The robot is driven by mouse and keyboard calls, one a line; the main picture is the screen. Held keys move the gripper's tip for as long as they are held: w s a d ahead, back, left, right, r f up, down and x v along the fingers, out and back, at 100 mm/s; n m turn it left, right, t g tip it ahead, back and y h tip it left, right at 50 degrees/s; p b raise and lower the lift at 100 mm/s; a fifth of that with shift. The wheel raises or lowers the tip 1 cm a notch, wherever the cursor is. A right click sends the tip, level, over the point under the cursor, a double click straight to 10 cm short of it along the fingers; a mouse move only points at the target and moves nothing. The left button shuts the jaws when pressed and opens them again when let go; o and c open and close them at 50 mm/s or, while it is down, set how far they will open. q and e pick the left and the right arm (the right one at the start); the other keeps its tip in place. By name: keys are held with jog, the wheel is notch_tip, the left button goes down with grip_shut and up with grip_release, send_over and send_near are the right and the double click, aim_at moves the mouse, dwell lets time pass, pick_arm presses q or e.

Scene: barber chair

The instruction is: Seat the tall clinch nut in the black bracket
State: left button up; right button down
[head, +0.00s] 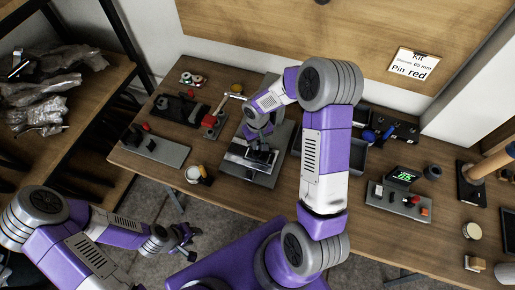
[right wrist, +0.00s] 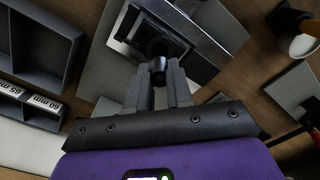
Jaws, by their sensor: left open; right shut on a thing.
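My right gripper (right wrist: 159,80) is shut on a small dark cylindrical piece, which looks like the tall clinch nut (right wrist: 158,66). In the right wrist view the nut stands between the fingertips, just in front of the black bracket (right wrist: 152,40), which shows a dark round opening in a metal holder. I cannot tell whether the nut touches the bracket. In the head view my right gripper (head: 261,143) is over the holder and hides part of the bracket (head: 262,158). My left gripper (head: 184,244) is open and empty, off the table's front edge.
Grey bins (right wrist: 42,45) with 60 mm and 65 mm labels are beside the holder. A grey plate with tools (head: 160,150) lies left, and a device with a green display (head: 402,175) stands right.

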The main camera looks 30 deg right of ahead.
aim_at(258, 148)
jog(key=shift+f, duration=2.35)
jog(key=shift+f+b, duration=0.3)
jog(key=shift+b, duration=0.2)
jog(key=shift+s+a+f+b, duration=0.1)
jog(key=shift+s+f+b, duration=0.25)
jog(key=shift+b, duration=0.1)
jog(key=c, duration=1)
grip_release()
jog(key=shift+c, duration=0.2)
jog(key=shift+r+p, duration=0.35)
jog(key=shift+p, duration=0.15)
jog(key=r, duration=0.4)
jog(key=r+p, duration=0.1)
jog(key=r, duration=0.7)
jog(key=shift+w+p, duration=0.3)
jog(key=shift+w, duration=0.05)
jog(key=shift+r, duration=0.35)
